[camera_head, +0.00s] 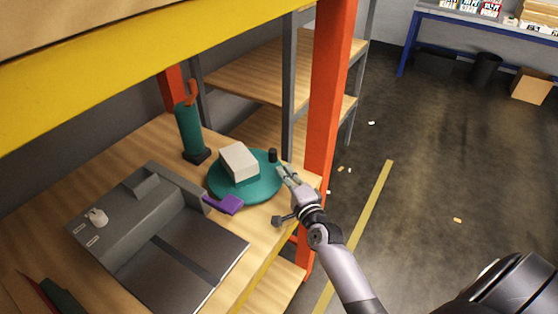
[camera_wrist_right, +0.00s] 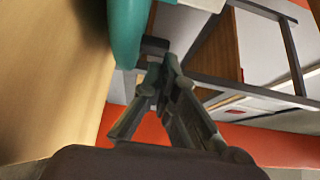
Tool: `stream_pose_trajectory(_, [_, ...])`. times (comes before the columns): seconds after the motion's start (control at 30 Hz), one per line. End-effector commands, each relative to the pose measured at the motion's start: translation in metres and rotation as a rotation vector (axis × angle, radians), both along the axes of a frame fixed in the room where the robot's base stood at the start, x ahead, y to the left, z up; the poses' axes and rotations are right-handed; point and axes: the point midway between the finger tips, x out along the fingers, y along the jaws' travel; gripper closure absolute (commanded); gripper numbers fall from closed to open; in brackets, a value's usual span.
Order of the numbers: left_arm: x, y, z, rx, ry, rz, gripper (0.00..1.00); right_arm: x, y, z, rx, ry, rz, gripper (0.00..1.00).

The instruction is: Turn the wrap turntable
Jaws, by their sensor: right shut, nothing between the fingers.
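The wrap turntable (camera_head: 258,190) is a round teal disc on the wooden bench, with a pale grey box (camera_head: 239,162) on it. A short black knob (camera_head: 272,155) stands up at its far right rim. My right gripper (camera_head: 283,171) is shut and empty at the right edge of the disc, just in front of the knob. In the right wrist view, the shut fingertips (camera_wrist_right: 163,66) are close to the dark knob (camera_wrist_right: 154,46) and the teal rim (camera_wrist_right: 126,32). I cannot tell whether they touch. My left gripper is not in view.
A purple-handled tool (camera_head: 224,204) lies at the disc's near left. A teal cylinder (camera_head: 190,130) on a dark base stands behind it. A grey machine (camera_head: 130,225) fills the bench's left. An orange upright (camera_head: 327,85) rises just behind the gripper. Floor to the right is mostly open.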

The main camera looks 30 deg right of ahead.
Motion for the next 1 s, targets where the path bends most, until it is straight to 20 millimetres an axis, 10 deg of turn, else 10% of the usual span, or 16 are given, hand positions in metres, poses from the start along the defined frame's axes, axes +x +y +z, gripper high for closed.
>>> stream_pose_trajectory(0.33, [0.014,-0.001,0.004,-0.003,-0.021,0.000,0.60,0.048,-0.004,0.000,-0.002,0.000,0.000,1.00])
stream_pose_trajectory(1.0, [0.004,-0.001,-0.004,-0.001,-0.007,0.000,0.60,0.055,-0.006,-0.002,-0.003,-0.002,0.015,1.00])
